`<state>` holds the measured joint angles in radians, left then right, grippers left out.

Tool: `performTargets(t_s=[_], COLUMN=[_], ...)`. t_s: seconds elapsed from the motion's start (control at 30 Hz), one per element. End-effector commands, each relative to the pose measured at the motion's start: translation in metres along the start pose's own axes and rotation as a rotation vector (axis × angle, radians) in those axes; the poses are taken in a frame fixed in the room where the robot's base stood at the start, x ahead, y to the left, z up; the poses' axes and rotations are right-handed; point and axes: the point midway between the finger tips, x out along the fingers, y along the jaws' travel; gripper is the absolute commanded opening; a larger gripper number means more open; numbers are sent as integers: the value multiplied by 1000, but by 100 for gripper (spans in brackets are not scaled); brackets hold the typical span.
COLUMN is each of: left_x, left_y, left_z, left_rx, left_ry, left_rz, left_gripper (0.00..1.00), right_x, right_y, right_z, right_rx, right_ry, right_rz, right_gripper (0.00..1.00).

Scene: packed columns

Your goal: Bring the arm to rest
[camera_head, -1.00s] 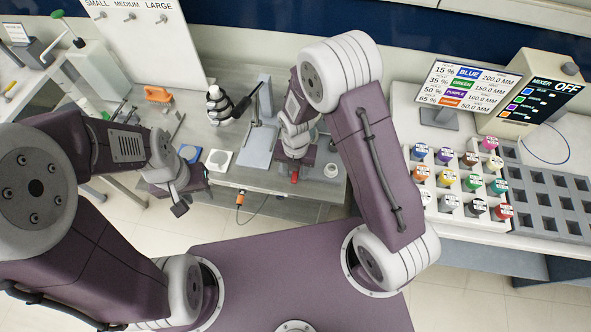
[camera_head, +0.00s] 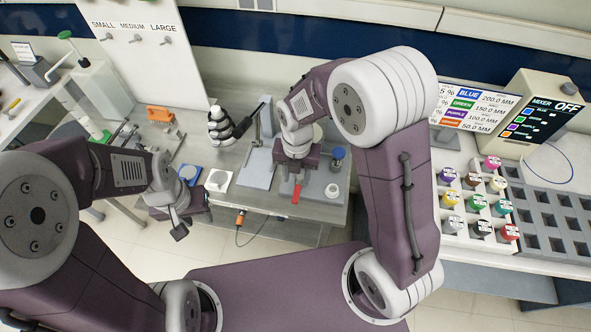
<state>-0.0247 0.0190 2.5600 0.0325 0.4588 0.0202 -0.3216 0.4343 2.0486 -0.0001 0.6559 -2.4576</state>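My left gripper (camera_head: 178,226) hangs at the end of the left arm, in front of the bench edge at left centre. Its fingers are small and dark, and I cannot tell whether they are open. My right gripper (camera_head: 297,186) points down over the front of the grey bench (camera_head: 262,199). A small red piece (camera_head: 296,194) shows at its tip; I cannot tell whether it is held or lies behind. My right arm (camera_head: 395,185) is bent, with its elbow raised at right centre.
On the bench are a white dish (camera_head: 218,180), a blue-topped jar (camera_head: 338,156), a white cup (camera_head: 332,190) and a black-and-white device (camera_head: 220,126). A rack of coloured bottles (camera_head: 467,224) and a mixer (camera_head: 541,107) reading OFF stand right. The floor in front shows clear.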

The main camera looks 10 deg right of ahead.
Motion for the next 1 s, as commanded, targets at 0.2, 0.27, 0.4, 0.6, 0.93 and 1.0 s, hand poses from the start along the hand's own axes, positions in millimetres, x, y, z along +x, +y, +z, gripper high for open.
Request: performTargets(t_s=[0.2,0.27,0.4,0.6,0.93,1.0], left_x=[0,4,29,41,44,44], left_y=[0,0,-1,-1,-1,-1], left_z=[0,0,3,4,4,4], left_rx=[0,0,0,0,0,0], left_ry=[0,0,0,0,0,0], left_rz=[0,0,0,0,0,0], left_gripper=[36,36,36,36,36,36], right_x=[0,3,-3,0,18,20], right_y=[0,-3,-41,-94,-122,-122], right_z=[0,3,18,-9,-52,-52], right_rx=[0,13,145,954,2330,2530], right_ry=[0,-2,-56,-57,15,28], right_rz=[0,2,41,86,109,119], right_gripper=[40,40,40,40,40,40])
